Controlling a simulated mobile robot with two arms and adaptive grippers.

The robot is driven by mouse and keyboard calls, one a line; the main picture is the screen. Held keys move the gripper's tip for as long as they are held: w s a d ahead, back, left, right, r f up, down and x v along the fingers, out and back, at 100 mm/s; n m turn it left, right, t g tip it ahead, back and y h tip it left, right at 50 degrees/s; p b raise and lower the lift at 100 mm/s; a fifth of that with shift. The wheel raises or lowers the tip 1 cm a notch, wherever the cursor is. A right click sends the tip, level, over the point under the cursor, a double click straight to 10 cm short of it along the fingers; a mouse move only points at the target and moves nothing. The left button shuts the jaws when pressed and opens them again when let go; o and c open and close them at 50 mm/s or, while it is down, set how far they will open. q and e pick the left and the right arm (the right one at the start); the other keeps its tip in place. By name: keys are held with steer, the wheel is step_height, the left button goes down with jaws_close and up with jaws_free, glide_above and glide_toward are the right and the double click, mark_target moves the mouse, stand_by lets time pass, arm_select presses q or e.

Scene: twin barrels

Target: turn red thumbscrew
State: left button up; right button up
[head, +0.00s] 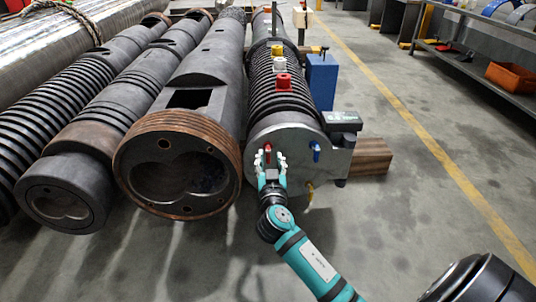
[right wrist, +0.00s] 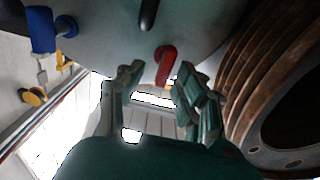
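The red thumbscrew (head: 267,150) sits on the grey round end plate (head: 292,133) of the ribbed barrel. In the right wrist view the red thumbscrew (right wrist: 165,62) hangs down in front of the plate, slightly slanted. My right gripper (head: 270,159) is in front of the plate with its fingers spread apart. In the right wrist view, the right gripper (right wrist: 157,76) has one finger on each side of the thumbscrew's lower end, with visible gaps. I cannot tell whether the tips touch the plate. My left gripper is not in view.
A blue thumbscrew (head: 316,150) is right of the red one, and a yellow part (head: 310,193) is below. A wooden beam (head: 370,158) juts out right.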

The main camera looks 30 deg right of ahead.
mark_target(269, 156)
steer(key=shift+w+d+f, duration=0.1)
steer(key=shift+w+d, duration=0.05)
steer(key=shift+w, duration=0.4)
steer(key=shift+w+d+f, duration=0.1)
steer(key=shift+w+d, duration=0.05)
steer(key=shift+w, duration=0.4)
steer(key=shift+w+d+r, duration=0.15)
steer(key=shift+w+d, duration=0.15)
steer(key=shift+w, duration=0.05)
steer(key=shift+c, duration=0.4)
jaws_close()
steer(key=shift+o, duration=0.4)
jaws_free()
